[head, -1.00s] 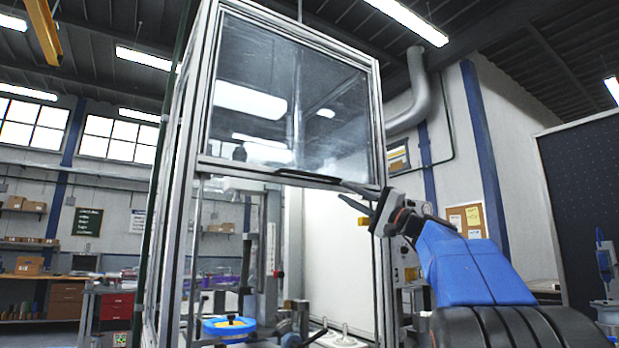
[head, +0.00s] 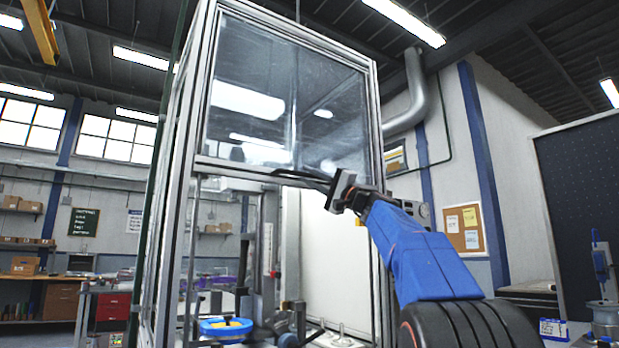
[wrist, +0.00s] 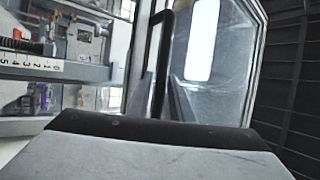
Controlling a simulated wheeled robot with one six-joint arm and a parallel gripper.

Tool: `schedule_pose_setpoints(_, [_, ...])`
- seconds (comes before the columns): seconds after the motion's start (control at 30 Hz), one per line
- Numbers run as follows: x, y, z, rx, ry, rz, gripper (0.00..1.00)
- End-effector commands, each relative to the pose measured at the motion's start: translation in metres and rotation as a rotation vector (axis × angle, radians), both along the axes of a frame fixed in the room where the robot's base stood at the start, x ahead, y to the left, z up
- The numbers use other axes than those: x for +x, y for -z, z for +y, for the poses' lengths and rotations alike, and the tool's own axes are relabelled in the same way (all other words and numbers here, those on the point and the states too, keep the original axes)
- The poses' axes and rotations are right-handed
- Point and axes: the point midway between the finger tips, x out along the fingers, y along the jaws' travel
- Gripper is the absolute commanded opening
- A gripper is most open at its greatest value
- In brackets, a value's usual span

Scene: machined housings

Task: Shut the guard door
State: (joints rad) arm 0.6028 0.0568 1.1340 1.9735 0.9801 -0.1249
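The guard door (head: 285,95) is a clear framed panel raised in the upper front of a tall metal-framed enclosure. The opening below it is uncovered. Its dark bar handle (head: 292,174) runs along the lower edge; in the wrist view the handle (wrist: 162,60) stands upright beside the door pane (wrist: 215,65). My gripper (head: 312,181) is at the right part of the handle, its fingers pointing left along it. The dark fingers and handle overlap in the head view, so contact and finger gap are unclear. In the wrist view my gripper's pale body fills the bottom.
Inside the enclosure sit a blue ring-shaped fixture with a yellow centre (head: 227,327) and metal posts. The enclosure's right post (head: 376,120) is close to my arm. A dark panel (head: 580,200) stands at the right. A ruler scale (wrist: 30,63) shows in the wrist view.

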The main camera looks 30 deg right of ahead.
Motion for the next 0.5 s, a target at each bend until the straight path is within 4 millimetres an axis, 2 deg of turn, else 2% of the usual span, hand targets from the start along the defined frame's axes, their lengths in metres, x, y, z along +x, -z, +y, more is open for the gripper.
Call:
schedule_pose_setpoints(0.27, [0.0013,-0.0006,0.0005,0.0,0.0,0.0,0.2])
schedule_pose_setpoints(0.37, [0.0013,-0.0006,0.0006,0.0,0.0,0.0,0.01])
schedule_pose_setpoints(0.5, [0.0012,-0.0005,0.0006,0.0,0.0,0.0,0.0])
